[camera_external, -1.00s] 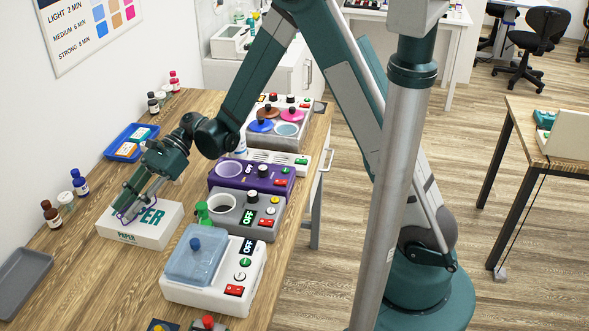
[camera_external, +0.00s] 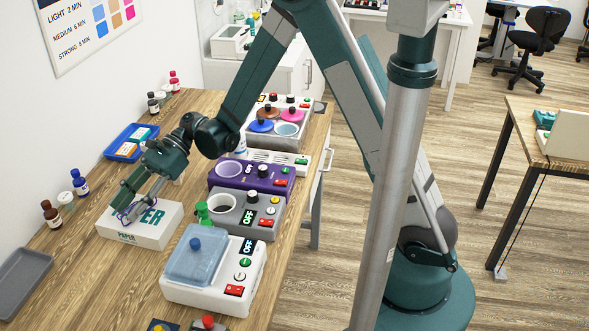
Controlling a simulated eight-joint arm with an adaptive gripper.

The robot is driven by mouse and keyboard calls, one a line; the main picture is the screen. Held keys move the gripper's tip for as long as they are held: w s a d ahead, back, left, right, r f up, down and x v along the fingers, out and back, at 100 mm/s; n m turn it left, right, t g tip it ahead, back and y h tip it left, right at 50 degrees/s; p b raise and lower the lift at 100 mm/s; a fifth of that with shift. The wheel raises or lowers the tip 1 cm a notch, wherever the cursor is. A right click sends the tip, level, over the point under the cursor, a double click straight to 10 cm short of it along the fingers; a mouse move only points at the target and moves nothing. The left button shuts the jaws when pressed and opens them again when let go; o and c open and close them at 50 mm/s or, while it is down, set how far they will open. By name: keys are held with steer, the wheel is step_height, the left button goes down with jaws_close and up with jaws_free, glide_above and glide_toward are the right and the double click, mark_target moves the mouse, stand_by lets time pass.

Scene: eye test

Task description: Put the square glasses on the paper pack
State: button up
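The white paper pack (camera_external: 152,232), with green lettering, lies on the wooden bench at the left. Thin purple-framed glasses (camera_external: 124,214) are at the pack's left end, partly hidden by my gripper (camera_external: 127,213). My gripper points down and to the left, with its fingertips at the glasses, over or at the pack's top. The fingers overlap the glasses, and I cannot tell whether they grip them. I also cannot tell whether the glasses touch the pack.
A grey tray (camera_external: 22,280) lies at the bench's front left. Brown and blue bottles (camera_external: 80,182) stand along the wall. A blue tray (camera_external: 131,143) is behind my gripper. A white device with a blue lid (camera_external: 195,258) and grey and purple devices (camera_external: 250,177) stand to the right.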

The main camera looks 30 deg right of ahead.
steer(key=p+v, duration=0.1)
steer(key=v, duration=1.1)
stand_by(0.6)
steer(key=shift+d+r, duration=0.1)
steer(key=shift+d, duration=0.05)
steer(key=s+d+r+n+t+h, duration=0.3)
steer(key=d+r+t, duration=0.1)
steer(key=d, duration=0.6)
steer(key=s+d+r+n+t+h, duration=0.25)
steer(key=d+r, duration=0.25)
steer(key=d, duration=0.5)
steer(key=s+d+n+t+h, duration=0.2)
steer(key=s+d, duration=0.2)
steer(key=d, duration=0.3)
steer(key=s+d+r+n+t+h, duration=0.1)
steer(key=s+d+n+t+h, duration=0.1)
steer(key=d, duration=0.6)
steer(key=s+d+r+n+t+h, duration=0.1)
steer(key=s+d+n+t+h, duration=0.1)
steer(key=s+d, duration=0.4)
steer(key=shift+s+d+n+h, duration=0.4)
steer(key=shift+d+n+h, duration=0.05)
steer(key=shift+d+n, duration=0.55)
